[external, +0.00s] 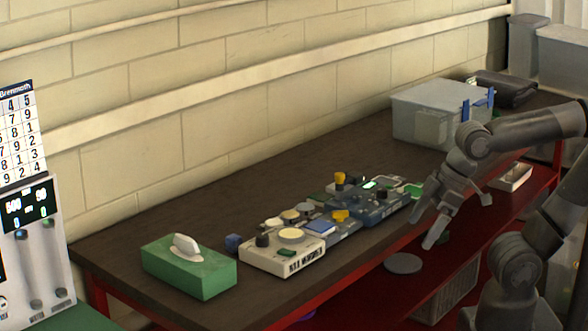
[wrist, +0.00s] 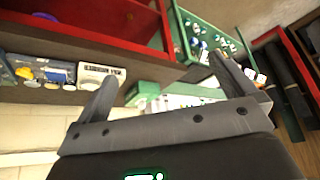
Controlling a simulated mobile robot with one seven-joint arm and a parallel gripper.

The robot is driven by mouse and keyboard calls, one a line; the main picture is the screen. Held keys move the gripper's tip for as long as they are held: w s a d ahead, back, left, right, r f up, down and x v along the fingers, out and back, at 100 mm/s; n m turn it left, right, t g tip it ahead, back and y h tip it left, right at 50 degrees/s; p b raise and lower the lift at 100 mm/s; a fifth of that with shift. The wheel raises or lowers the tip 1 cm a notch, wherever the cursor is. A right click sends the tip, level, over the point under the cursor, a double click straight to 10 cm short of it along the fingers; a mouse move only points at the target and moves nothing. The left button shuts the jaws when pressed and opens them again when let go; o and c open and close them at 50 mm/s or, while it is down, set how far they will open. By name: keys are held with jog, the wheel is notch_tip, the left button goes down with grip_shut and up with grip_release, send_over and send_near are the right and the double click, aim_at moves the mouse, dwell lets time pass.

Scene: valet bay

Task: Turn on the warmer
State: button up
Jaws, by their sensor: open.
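A cream control box (external: 285,252) with knobs and dark lettering on its front stands on the dark bench. Behind it are a blue-grey box (external: 335,240) and a dark blue box (external: 378,208), with yellow knobs and a small lit display among them. I cannot tell which is the warmer; the lettering is too small to read. In the wrist view the cream box (wrist: 100,73) and the blue-grey box (wrist: 60,72) show at the left. My gripper (external: 426,232) is open and empty, at the bench's front edge, right of the boxes; its fingers frame the wrist view (wrist: 163,75).
A green tissue box (external: 190,267) stands left of the cream box. A lidded clear bin (external: 415,120) stands farther back on the bench (external: 200,207). A red lower shelf (external: 385,290) lies beneath. A panel with digits (external: 30,220) is at far left.

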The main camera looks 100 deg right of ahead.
jog(key=shift+c, duration=0.3)
